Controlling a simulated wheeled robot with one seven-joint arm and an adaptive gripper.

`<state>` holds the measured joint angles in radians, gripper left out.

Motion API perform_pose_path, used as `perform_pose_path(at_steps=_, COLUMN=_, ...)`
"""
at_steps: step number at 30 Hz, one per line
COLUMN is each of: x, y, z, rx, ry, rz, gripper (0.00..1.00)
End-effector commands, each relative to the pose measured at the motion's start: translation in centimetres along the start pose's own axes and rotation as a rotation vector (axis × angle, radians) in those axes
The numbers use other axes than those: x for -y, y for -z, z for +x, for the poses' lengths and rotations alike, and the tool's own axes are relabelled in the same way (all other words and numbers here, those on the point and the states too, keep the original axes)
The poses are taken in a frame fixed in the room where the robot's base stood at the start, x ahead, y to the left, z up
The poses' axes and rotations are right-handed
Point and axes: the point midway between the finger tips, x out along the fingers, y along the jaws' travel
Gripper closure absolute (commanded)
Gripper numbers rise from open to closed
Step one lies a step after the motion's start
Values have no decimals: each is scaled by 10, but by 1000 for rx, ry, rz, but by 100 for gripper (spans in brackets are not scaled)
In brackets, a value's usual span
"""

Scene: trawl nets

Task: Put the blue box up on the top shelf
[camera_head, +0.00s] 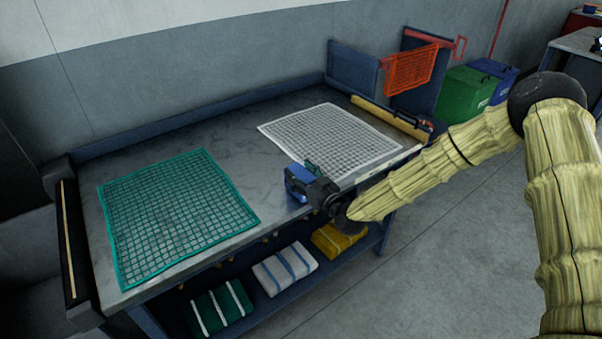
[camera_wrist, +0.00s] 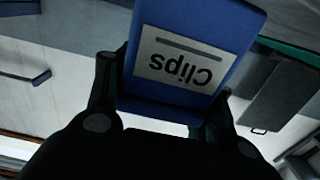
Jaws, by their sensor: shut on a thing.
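A blue box (camera_head: 297,183) is held in my gripper (camera_head: 311,180) over the front edge of the workbench, between the two net panels. In the wrist view the blue box (camera_wrist: 205,22) fills the upper middle, with a white label reading "Clips" upside down. The dark fingers of my gripper (camera_wrist: 165,95) are shut on it from both sides. I cannot tell whether the box touches the bench top. The bench (camera_head: 225,158) has a grey upper surface and a lower shelf (camera_head: 290,288). No other shelf can be made out clearly.
A green net (camera_head: 170,215) and a white net (camera_head: 328,140) lie on the bench. Green, white and yellow bundles (camera_head: 285,270) sit on the lower shelf. An orange net (camera_head: 410,70) hangs behind, near green and blue bins (camera_head: 465,95). Floor at right is clear.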

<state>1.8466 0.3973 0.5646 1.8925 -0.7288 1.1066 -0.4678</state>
Motion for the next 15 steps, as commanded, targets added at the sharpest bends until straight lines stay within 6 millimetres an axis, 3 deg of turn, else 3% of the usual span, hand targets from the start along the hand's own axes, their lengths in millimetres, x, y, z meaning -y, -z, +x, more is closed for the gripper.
perform_pose_path(at_steps=14, x=1, y=-6, z=0, rx=-1, ry=1, rz=0, gripper=79)
perform_pose_path(at_steps=15, x=1, y=-7, z=0, rx=0, ry=1, rz=0, gripper=45)
